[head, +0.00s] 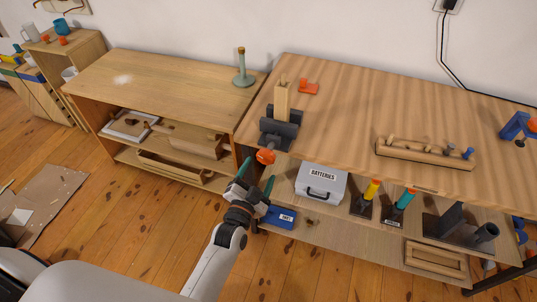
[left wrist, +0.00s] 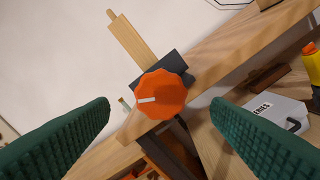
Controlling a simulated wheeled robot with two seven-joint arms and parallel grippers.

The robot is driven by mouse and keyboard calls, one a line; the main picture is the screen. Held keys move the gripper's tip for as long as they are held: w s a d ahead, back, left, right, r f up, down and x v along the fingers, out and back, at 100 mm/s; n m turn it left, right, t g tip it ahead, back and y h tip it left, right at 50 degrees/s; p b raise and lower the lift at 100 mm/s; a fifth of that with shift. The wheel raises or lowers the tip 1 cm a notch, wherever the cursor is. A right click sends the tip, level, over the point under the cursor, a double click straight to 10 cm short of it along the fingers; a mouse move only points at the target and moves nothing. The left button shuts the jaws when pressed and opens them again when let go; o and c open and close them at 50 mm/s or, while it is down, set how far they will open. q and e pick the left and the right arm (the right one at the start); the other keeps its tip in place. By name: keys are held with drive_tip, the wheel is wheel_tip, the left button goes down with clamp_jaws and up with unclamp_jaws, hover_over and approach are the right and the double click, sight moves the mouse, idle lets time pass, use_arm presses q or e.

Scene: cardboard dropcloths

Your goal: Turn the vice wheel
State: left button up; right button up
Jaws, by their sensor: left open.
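The vice wheel is an orange scalloped knob with a white mark (left wrist: 160,94). It sits at the front of a dark grey vice (head: 280,128) on the left front edge of the workbench, and it also shows in the head view (head: 265,156). A wooden block (head: 282,100) stands upright in the vice. My left gripper (head: 258,178) is open, just in front of and below the wheel. In the left wrist view its green fingers (left wrist: 160,125) are on either side of the wheel, apart from it. My right gripper is not in view.
The workbench top (head: 350,105) holds an orange part (head: 308,87) and a wooden rack (head: 425,154). Below it, a grey batteries case (head: 321,184) and a blue box (head: 280,217) sit near my left gripper. A lower wooden cabinet (head: 160,80) stands left.

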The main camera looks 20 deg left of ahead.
sight(265, 160)
use_arm(q)
drive_tip(key=w, duration=0.7)
drive_tip(key=shift+w+d, duration=0.2)
drive_tip(key=shift+w, duration=0.75)
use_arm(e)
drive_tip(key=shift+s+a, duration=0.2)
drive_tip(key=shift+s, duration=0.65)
use_arm(q)
drive_tip(key=shift+c, duration=0.6)
drive_tip(key=c, duration=0.9)
drive_tip(key=shift+o, duration=0.2)
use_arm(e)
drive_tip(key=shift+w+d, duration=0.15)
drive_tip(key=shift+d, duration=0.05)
use_arm(q)
drive_tip(key=shift+n, duration=0.3)
